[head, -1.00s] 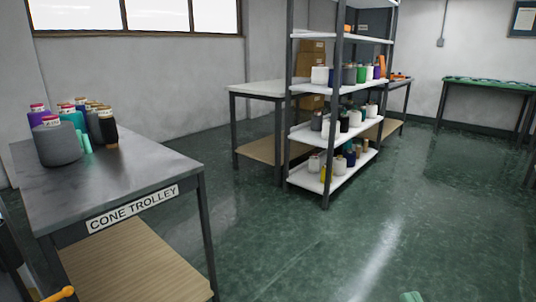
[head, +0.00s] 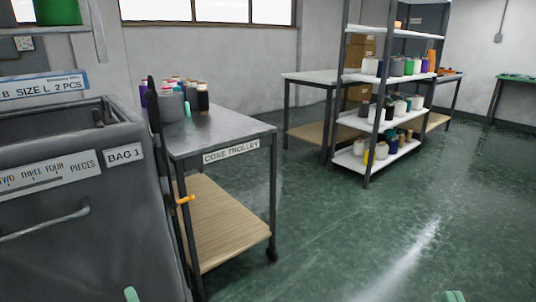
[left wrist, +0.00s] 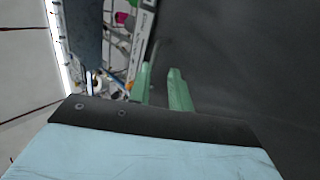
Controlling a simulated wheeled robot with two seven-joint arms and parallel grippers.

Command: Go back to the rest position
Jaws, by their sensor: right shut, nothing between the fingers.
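My left gripper (head: 131,294) shows only as a green tip at the bottom edge of the head view, in front of the grey bag unit. In the left wrist view its two green fingers (left wrist: 162,82) stand apart with nothing held between them. My right gripper (head: 453,296) shows as a small green tip at the bottom right of the head view, over the open floor. It is shut and holds nothing. Most of both arms is out of view.
A grey bin marked BAG 1 (head: 122,170) stands close at the left. Beside it is the cone trolley (head: 232,128) with several yarn cones (head: 172,104). A shelf rack (head: 365,122) of cones stands farther back. The green floor (head: 350,245) at centre and right is clear.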

